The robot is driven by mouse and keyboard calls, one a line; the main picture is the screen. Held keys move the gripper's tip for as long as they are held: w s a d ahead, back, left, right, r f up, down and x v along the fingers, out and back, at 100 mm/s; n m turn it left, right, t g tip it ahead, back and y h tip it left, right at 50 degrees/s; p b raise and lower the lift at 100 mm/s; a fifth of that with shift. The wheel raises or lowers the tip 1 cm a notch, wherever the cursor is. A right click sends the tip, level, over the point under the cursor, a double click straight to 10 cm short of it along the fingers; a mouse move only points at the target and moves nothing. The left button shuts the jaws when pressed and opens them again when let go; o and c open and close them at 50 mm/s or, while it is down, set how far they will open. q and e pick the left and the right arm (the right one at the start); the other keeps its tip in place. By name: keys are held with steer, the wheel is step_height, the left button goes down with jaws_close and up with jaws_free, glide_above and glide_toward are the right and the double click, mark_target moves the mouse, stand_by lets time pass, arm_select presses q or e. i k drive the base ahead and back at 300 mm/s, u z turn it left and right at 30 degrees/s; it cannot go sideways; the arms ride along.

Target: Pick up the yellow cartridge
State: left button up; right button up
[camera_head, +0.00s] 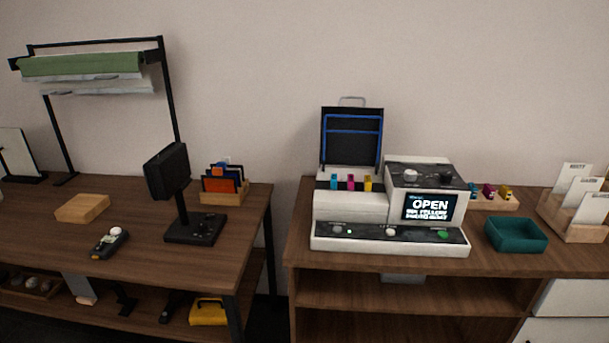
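A small yellow cartridge (368,184) stands upright in the open bay of the white printer-like machine (345,207) on the right table. It is the rightmost of a row, beside a magenta cartridge (351,183) and a cyan one (334,182). The machine's dark lid (351,140) is raised behind them, and its screen (430,207) reads "OPEN". A second yellow piece (505,192) sits on a wooden holder right of the machine, with a magenta and a teal one. Neither of my grippers is in view.
A teal tray (516,249) stands right of the machine, and a wooden card rack (573,232) is at the far right. The left table holds a black monitor stand (195,228), a card box (226,198) and a wooden block (82,208). A gap separates the tables.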

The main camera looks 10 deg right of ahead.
mark_target(367, 181)
steer(key=u, duration=0.15)
steer(key=i, duration=1)
steer(key=z, duration=0.3)
